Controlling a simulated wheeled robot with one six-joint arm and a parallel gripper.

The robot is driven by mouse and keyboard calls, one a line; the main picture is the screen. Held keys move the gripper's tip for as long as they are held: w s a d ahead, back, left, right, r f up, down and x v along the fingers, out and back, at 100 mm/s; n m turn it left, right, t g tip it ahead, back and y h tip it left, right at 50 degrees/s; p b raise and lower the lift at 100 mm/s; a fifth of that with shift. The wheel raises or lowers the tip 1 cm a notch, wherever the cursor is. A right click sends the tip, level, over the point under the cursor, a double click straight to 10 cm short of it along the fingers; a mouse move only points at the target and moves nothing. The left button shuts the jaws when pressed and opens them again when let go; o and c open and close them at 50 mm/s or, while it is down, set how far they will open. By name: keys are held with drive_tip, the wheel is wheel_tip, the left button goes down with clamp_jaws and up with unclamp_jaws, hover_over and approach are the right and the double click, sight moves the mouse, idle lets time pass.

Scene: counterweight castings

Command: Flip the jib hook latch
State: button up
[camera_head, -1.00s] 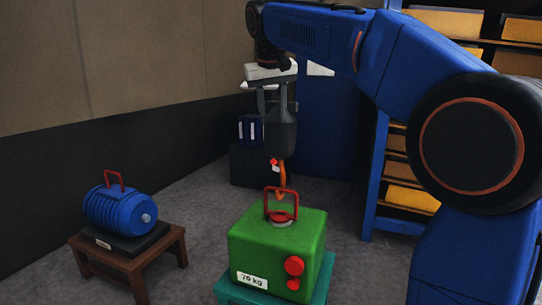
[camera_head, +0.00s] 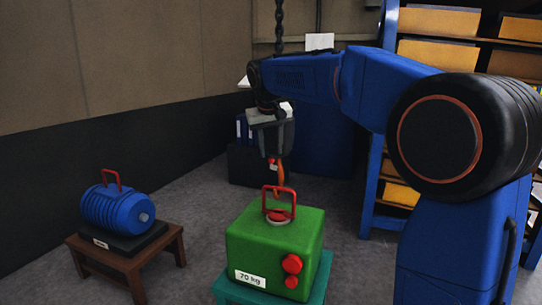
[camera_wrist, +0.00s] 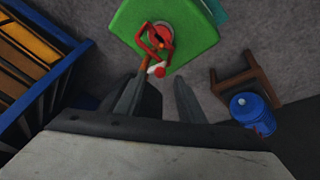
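An orange jib hook (camera_head: 280,177) hangs below a dark hook block (camera_head: 280,141), just above the red lifting handle (camera_head: 279,200) of a green 70 kg casting (camera_head: 265,245). A small red and white piece, seemingly the latch, sits at the hook's upper side; it shows better in the wrist view (camera_wrist: 157,69). My gripper (camera_wrist: 164,76) points down and is open, its two fingers apart. The dark block shows beside the left finger in the wrist view. In the head view my gripper overlaps the block, and its fingertips are hard to make out. Contact cannot be told.
The green casting stands on a teal stand (camera_head: 318,280). A blue ribbed casting (camera_head: 117,209) with a red handle rests on a wooden stool (camera_head: 165,258) at left. A shelf with yellow bins (camera_head: 440,20) stands at right. Grey floor is clear between stool and stand.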

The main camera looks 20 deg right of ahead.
sight(271, 159)
drive_tip(key=shift+x, duration=1.65)
clamp_jaws()
drive_tip(key=shift+s, duration=0.1)
